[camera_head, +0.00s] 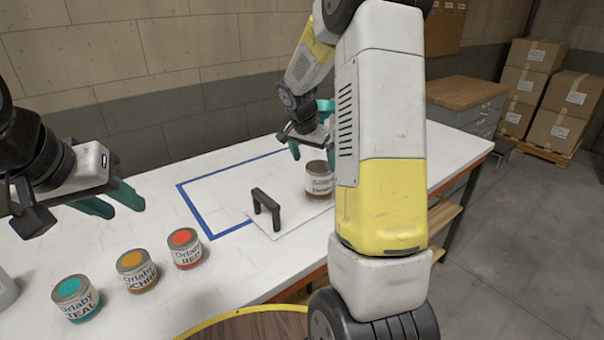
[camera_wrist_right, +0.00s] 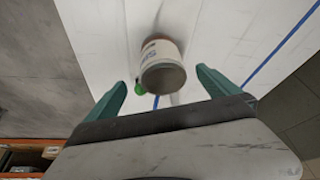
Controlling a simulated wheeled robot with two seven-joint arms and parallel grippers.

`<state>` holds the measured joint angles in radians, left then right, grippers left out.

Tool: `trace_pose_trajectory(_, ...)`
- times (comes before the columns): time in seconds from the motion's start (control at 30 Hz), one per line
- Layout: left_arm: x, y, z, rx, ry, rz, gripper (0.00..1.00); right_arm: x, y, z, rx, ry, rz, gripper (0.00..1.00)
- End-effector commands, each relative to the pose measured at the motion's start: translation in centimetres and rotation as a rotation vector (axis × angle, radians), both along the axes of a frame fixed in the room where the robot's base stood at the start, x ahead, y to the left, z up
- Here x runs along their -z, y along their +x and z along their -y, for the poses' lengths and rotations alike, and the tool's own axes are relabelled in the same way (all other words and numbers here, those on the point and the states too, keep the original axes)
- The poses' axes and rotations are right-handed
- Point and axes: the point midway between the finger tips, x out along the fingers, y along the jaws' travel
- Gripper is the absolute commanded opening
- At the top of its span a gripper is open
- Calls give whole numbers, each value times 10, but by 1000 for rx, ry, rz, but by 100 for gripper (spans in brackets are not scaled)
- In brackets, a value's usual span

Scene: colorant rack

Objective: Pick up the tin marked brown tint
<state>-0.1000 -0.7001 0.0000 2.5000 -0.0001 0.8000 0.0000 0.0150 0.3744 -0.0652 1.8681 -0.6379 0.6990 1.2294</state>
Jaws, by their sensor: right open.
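A small green spot (camera_wrist_right: 140,88) shows beside the tin there. My left gripper (camera_head: 122,208) is open and empty, above the table at the left.
Teal (camera_head: 76,300), ochre (camera_head: 137,272) and red (camera_head: 186,250) tins stand at the table's front left. Blue tape (camera_head: 196,214) marks a rectangle. My right arm hides part of the table's right side.

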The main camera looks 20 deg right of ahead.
Motion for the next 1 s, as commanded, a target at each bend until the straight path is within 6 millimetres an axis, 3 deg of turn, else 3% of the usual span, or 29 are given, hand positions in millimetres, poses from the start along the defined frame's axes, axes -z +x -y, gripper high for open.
trace_pose_trajectory(0.2, 0, 0, 0, 0, 0, 0, 36, 26, 16, 10, 52, -14, 0, 100)
trace_pose_trajectory(0.57, 0, 0, 0, 0, 0, 0, 36, 59, 23, 22, 54, -13, -2, 100)
trace_pose_trajectory(0.77, 0, 0, 0, 0, 0, 0, 36, 87, 30, 31, 54, -13, -2, 100)
trace_pose_trajectory(1.0, 0, 0, 0, 0, 0, 0, 36, 93, 33, 32, 52, -13, 2, 100)
